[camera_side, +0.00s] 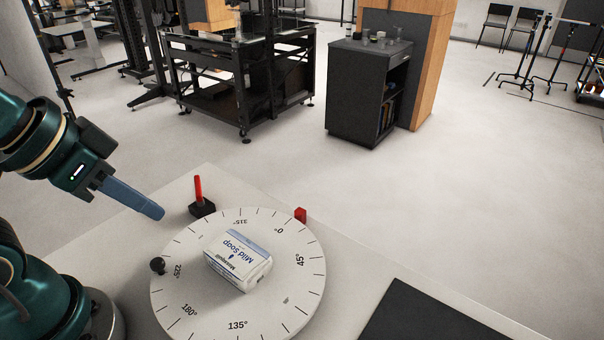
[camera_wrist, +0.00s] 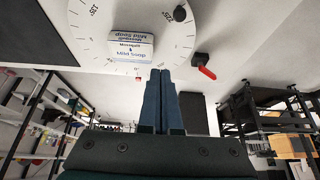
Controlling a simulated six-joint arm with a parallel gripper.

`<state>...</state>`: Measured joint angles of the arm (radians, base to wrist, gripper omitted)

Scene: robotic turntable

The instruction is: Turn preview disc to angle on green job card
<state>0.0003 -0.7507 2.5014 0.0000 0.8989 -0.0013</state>
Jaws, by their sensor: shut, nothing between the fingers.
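The preview disc (camera_side: 215,310) is a white dial with black ticks and angle numbers; it also shows at the top of the wrist view (camera_wrist: 90,45). A white-and-blue soap box (camera_side: 238,262) lies near its middle. A black knob (camera_side: 157,265) stands near the 225° label. A small red marker (camera_side: 300,215) sits at the far rim, near the 0° label. My gripper (camera_side: 158,212) is shut and empty, left of the disc and apart from the knob. Its fingers also show in the wrist view (camera_wrist: 161,75). I see no green job card in either view.
A red lever on a black base (camera_side: 202,207) stands on the pale table behind the disc, just right of my fingertips. A dark flat panel (camera_side: 430,315) lies at the table's lower right. A dark cabinet (camera_side: 360,95) and a black frame stand on the floor beyond.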

